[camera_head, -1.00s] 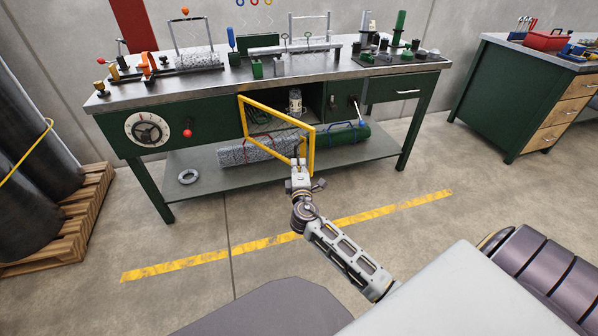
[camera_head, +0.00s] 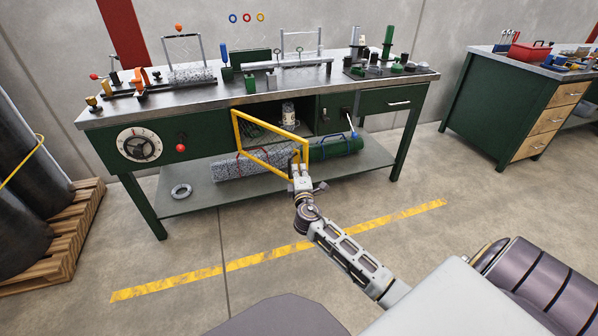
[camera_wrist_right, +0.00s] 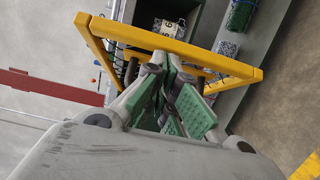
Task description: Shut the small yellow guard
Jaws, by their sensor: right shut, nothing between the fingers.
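The yellow guard (camera_head: 268,128) is a rectangular frame at the open bay under the workbench top. It is swung out from the bench, with its left side at the bay and its outer side nearer to me. My right gripper (camera_head: 299,168) is shut and empty at the guard's outer lower right part. In the right wrist view the guard's bar (camera_wrist_right: 170,42) crosses just beyond the gripper's fingertips (camera_wrist_right: 172,78). I cannot tell whether they touch it. My left gripper is not in view.
The workbench (camera_head: 215,97) carries several fixtures on top. Its lower shelf (camera_head: 215,198) holds a speckled roll, a green roll (camera_head: 335,147) and a metal ring (camera_head: 181,190). A jar (camera_head: 288,113) stands in the bay. A pallet (camera_head: 62,240) lies at left. The floor in front is clear.

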